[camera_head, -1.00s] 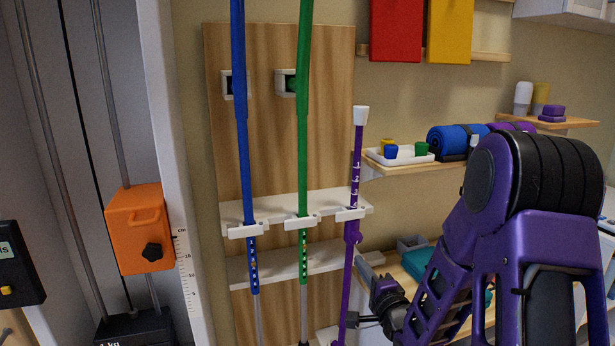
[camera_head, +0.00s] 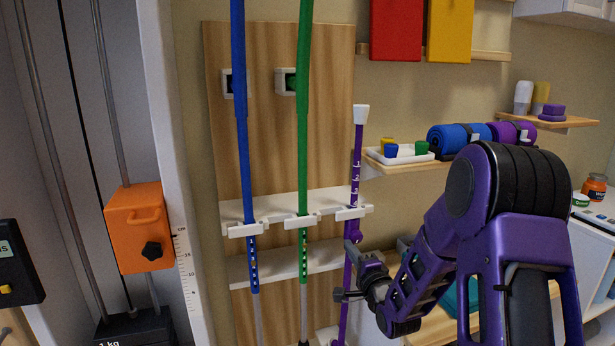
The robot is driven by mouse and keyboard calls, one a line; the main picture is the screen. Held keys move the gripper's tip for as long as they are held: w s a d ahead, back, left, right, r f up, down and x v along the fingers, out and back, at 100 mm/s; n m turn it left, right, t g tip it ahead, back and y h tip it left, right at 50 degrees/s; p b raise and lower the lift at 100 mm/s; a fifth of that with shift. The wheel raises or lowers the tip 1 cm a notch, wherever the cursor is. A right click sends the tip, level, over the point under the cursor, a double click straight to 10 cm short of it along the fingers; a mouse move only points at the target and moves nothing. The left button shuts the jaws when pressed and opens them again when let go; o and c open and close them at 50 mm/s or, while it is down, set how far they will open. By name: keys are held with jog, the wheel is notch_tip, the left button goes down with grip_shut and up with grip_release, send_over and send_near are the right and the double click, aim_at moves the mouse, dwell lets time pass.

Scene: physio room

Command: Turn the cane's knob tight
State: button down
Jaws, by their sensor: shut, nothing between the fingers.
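The purple cane (camera_head: 356,170) with a white top and white marks hangs in a white holder at the right of the wooden board. Its small purple knob (camera_head: 354,236) juts out just below the holder. My gripper (camera_head: 339,295) is at the cane's lower shaft, below the knob. A grey part of my wrist covers some of the shaft just under the knob. The dark fingers look closed, with nothing seen between them. I cannot tell whether they touch the cane.
A blue pole (camera_head: 240,150) and a green pole (camera_head: 303,150) stand left of the cane on the wooden board (camera_head: 272,130). A shelf with a white tray (camera_head: 402,158) and rolled mats (camera_head: 460,136) is to the right.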

jog(key=shift+w+d+r, duration=0.15)
jog(key=shift+d+r, duration=0.15)
jog(key=shift+d, duration=0.25)
dwell(0.9)
jog(key=shift+r+b, duration=0.2)
jog(key=shift+b, duration=0.25)
jog(key=shift+r+b, duration=0.3)
jog(key=shift+r, duration=0.25)
jog(key=shift+a, duration=0.1)
